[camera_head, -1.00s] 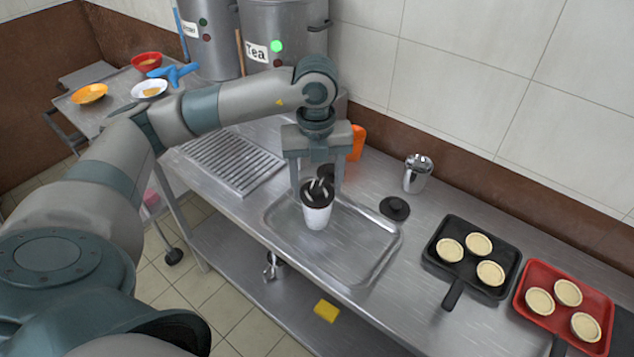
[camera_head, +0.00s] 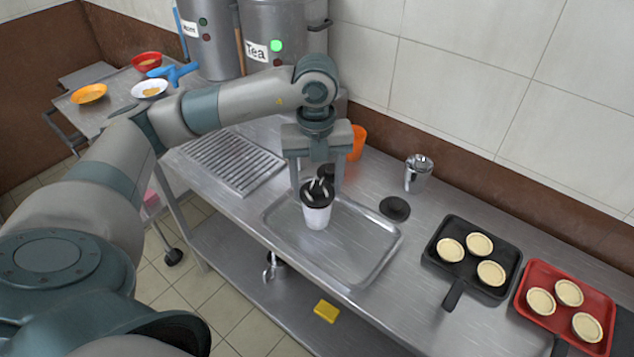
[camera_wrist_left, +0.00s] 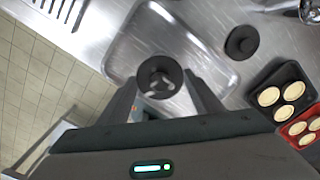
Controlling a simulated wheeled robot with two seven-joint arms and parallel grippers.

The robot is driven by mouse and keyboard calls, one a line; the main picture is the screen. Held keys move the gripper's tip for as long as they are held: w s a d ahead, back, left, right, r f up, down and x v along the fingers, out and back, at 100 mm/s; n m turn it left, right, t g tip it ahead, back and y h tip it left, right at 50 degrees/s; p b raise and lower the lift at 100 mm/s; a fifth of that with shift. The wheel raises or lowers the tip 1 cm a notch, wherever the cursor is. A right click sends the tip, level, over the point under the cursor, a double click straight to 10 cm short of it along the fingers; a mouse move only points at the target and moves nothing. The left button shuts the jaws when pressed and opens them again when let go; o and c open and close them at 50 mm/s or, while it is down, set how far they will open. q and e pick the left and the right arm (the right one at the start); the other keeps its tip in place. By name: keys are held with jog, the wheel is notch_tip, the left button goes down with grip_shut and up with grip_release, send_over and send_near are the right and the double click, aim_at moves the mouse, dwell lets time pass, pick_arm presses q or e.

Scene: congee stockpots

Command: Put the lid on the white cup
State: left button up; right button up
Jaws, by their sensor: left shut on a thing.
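A round black lid (camera_head: 395,208) lies on the counter right of the tray, apart from the gripper. It also shows in the left wrist view (camera_wrist_left: 241,42). My right gripper is not in view.
The metal tray (camera_head: 372,262) lies under the cup. A steel canister (camera_head: 418,174) and an orange container (camera_head: 357,142) stand behind it. A black pan (camera_head: 468,273) and a red pan (camera_head: 587,296) hold tarts at right. A drain grate (camera_head: 232,163) is at left.

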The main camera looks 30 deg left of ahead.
pick_arm(q)
jog(key=shift+a, duration=0.1)
dwell(0.8)
jog(key=shift+f+b, duration=0.1)
jog(key=shift+b, duration=0.2)
jog(key=shift+a+f, duration=0.1)
